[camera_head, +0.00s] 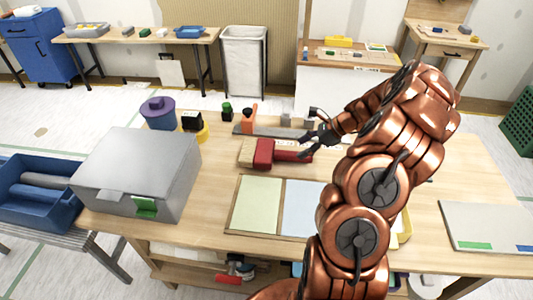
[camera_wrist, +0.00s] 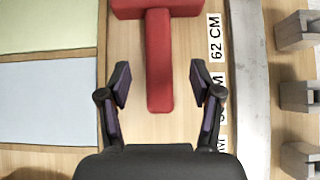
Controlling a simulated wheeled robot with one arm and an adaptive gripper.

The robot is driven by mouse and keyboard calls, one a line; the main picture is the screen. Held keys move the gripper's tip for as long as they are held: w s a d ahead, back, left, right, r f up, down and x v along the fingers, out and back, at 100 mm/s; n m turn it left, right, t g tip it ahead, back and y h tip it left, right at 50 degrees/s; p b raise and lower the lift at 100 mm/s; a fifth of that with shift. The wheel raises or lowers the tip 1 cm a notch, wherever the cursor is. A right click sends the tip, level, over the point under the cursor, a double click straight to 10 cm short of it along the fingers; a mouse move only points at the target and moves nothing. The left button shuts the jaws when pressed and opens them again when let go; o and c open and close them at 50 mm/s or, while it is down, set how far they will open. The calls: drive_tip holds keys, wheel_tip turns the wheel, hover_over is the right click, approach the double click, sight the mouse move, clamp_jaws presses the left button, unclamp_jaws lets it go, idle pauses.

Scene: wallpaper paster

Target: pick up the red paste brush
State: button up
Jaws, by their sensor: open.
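The red paste brush (camera_head: 264,153) lies on the wooden worktable (camera_head: 215,225), near its middle. In the head view its wide head is at the left and its handle points right toward my gripper (camera_head: 316,142). In the wrist view the red handle (camera_wrist: 159,60) runs down from the wide head, which is cut off at the top edge. My gripper (camera_wrist: 160,88) is open, with one dark finger on each side of the handle's end. A gap shows on both sides. I cannot tell the exact height of the fingers above the handle.
A grey metal rail (camera_wrist: 247,90) with several metal blocks (camera_wrist: 298,97) runs beside the brush. Pale green (camera_head: 257,204) and pale blue (camera_head: 301,208) panels lie in front of it. A large grey box (camera_head: 135,165) stands at the left. The table's right part is mostly clear.

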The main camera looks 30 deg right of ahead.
sight(294, 153)
drive_tip(key=x, duration=0.2)
drive_tip(key=p+x, duration=0.1)
drive_tip(key=x, duration=0.1)
drive_tip(key=shift+a+f, duration=0.2)
drive_tip(key=shift+f, duration=0.25)
clamp_jaws()
drive_tip(key=shift+r, duration=0.1)
drive_tip(key=shift+r+b, duration=0.3)
drive_tip(key=shift+r, duration=0.85)
drive_tip(key=shift+s+a+r+b, duration=0.3)
drive_tip(key=shift+s+a+r, duration=0.15)
drive_tip(key=shift+s+r, duration=0.25)
drive_tip(key=s+a, duration=0.2)
drive_tip(key=s, duration=0.2)
drive_tip(key=s+a+b, duration=0.1)
drive_tip(key=s+a, duration=0.2)
drive_tip(key=s, duration=0.1)
drive_tip(key=s+a+r+b, duration=0.1)
drive_tip(key=s+a, duration=0.2)
drive_tip(key=s, duration=0.1)
drive_tip(key=shift+r, duration=0.1)
drive_tip(key=c, duration=0.7)
unclamp_jaws()
drive_tip(key=shift+c, duration=0.2)
clamp_jaws()
